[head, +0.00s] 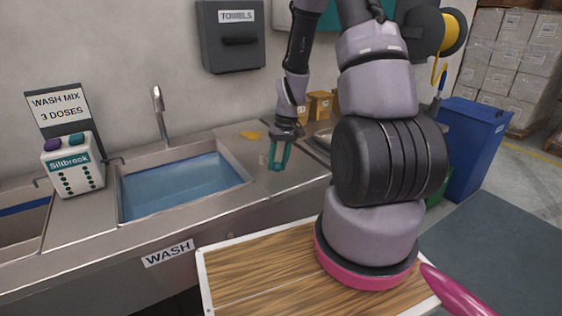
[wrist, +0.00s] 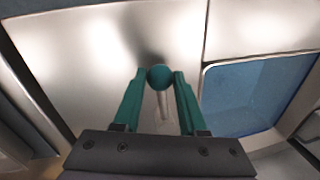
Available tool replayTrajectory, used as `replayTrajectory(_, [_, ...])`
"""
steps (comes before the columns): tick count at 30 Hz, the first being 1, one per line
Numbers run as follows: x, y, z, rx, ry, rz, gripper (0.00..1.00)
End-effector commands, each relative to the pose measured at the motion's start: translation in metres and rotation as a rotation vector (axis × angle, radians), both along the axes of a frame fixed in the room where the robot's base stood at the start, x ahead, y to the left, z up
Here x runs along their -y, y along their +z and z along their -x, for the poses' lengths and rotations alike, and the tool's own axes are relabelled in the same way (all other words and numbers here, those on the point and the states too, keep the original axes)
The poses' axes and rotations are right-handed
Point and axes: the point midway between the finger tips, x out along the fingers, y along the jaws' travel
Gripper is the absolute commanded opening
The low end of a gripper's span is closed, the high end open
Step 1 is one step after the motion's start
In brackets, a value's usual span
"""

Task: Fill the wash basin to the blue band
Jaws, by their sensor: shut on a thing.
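The wash basin (head: 124,190), above the WASH label (head: 168,253), holds blue water (head: 185,183). Grey wall shows above the water. I cannot make out a separate blue band in it. A metal tap (head: 159,108) stands behind it; I see no stream. My gripper (head: 279,160) is over the counter just right of the basin. In the wrist view my gripper (wrist: 159,74) has its teal fingers shut on a round teal knob (wrist: 160,78) with a pale metal stem (wrist: 163,108). The basin also shows at right in that view (wrist: 205,100).
A white Siltbrook dispenser (head: 73,168) and a sign (head: 58,105) reading "WASH MIX 3 DOSES" stand left of the basin. Another basin (head: 22,240) with a blue band is at far left. A blue bin (head: 475,145) stands right.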

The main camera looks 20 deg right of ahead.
Motion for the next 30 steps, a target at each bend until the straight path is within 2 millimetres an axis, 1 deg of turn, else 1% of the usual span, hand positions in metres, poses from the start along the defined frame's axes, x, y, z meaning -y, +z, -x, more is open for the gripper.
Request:
replayTrajectory(6, [-0.0046, 0.0004, 0.0003, 0.002, -0.044, 0.000, 0.00])
replayTrajectory(19, [-0.0057, 0.0004, 0.0003, 0.001, -0.052, -0.001, 0.00])
replayTrajectory(20, [-0.0058, 0.0004, 0.0003, 0.001, -0.052, -0.001, 0.45])
replayTrajectory(21, [-0.0057, 0.0004, 0.0003, 0.001, -0.052, -0.001, 0.60])
replayTrajectory(22, [-0.0057, 0.0003, 0.0004, 0.001, -0.052, -0.001, 0.71])
replayTrajectory(30, [-0.0051, 0.0002, 0.0007, 0.000, -0.052, -0.001, 0.71])
